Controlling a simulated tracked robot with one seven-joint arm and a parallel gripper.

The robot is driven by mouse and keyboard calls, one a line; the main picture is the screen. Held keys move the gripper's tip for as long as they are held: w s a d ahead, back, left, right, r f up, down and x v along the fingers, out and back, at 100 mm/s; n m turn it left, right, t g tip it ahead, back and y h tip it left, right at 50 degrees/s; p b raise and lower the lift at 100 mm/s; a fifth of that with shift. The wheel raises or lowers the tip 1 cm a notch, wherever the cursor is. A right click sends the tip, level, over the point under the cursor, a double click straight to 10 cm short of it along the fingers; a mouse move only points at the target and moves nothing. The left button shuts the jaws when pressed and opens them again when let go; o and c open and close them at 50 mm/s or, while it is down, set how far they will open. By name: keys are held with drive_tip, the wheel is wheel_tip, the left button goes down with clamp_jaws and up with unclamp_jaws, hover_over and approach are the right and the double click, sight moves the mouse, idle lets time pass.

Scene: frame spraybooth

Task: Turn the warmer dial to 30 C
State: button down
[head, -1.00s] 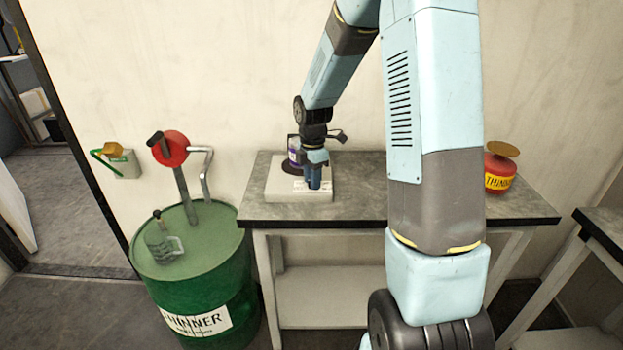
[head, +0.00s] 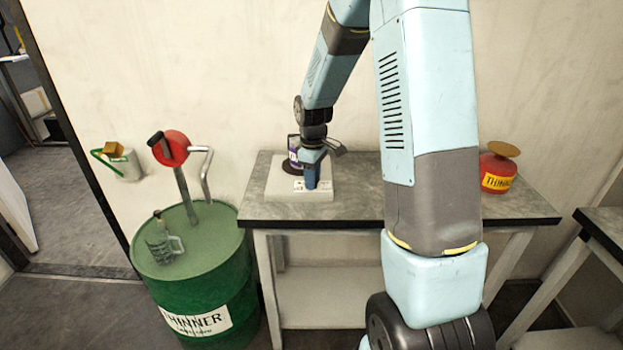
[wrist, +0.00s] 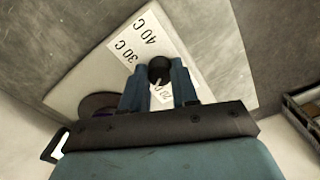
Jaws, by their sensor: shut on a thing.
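The warmer is a pale flat box (head: 281,187) on the bench, also in the wrist view (wrist: 75,88). Its black round dial (wrist: 159,69) sits on a white label plate (wrist: 137,41) marked 30 C and 40 C, with a third marking partly hidden between my fingers. A pale pointer line on the dial points down in the wrist view, toward that hidden marking and away from 30 C. My gripper (wrist: 159,80) is shut on the dial, one blue finger on each side. In the head view my gripper (head: 312,184) points down at the warmer's front right and hides the dial.
A purple-labelled can (head: 293,148) stands at the back of the warmer, behind my gripper. The grey bench (head: 355,205) is clear to the warmer's right, up to a red thinner can (head: 497,170). A green thinner drum (head: 190,280) with a pump stands left of the bench.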

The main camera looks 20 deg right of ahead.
drive_tip(key=m, duration=0.4)
drive_tip(key=shift+w+r+m, duration=0.1)
drive_tip(key=shift+w+m, duration=0.1)
drive_tip(key=shift+m, duration=0.1)
drive_tip(key=m, duration=0.3)
drive_tip(key=shift+m, duration=0.4)
drive_tip(key=m, duration=0.8)
drive_tip(key=shift+s+m, duration=0.1)
drive_tip(key=shift+m, duration=0.3)
drive_tip(key=c, duration=0.9)
unclamp_jaws()
drive_tip(key=shift+o, duration=0.2)
wheel_tip(320, 180, up, 14)
drive_tip(key=shift+f, duration=0.25)
